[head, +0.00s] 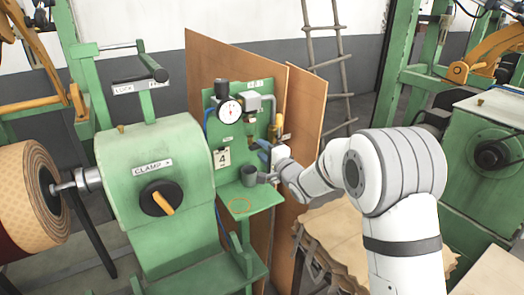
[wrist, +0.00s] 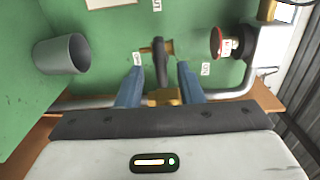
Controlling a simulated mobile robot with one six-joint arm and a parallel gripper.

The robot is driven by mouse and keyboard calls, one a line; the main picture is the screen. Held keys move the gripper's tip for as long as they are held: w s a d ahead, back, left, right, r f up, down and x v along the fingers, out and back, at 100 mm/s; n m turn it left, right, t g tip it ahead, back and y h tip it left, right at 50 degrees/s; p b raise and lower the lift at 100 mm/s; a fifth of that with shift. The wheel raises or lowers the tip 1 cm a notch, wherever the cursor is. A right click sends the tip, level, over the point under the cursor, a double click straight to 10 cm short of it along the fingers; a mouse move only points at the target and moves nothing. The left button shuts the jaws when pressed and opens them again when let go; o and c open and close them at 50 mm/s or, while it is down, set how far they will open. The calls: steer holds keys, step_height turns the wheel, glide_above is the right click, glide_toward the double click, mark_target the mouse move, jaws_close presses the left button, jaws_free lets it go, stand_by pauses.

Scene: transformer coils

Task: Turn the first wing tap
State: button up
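The wing tap (wrist: 162,65) in the wrist view has a dark, narrow handle on a brass body, mounted in front of the green panel. My gripper (wrist: 160,84) is open, with one blue finger on each side of the handle. Gaps show between the fingers and the handle, so neither finger visibly touches it. In the head view my gripper (head: 263,152) is at the right part of the green panel (head: 237,140), and its wrist hides most of the tap there.
A grey cup (wrist: 62,55) is left of the fingers; it also shows in the head view (head: 249,175) on the small green shelf. A red knob (wrist: 217,42) is close to the right finger. A grey pipe (wrist: 235,94) runs behind the fingers. A dial gauge (head: 229,110) is higher up.

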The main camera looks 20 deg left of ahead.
steer(key=b+v, duration=0.1)
steer(key=v, duration=0.5)
steer(key=shift+s, duration=0.15)
steer(key=shift+d, duration=0.1)
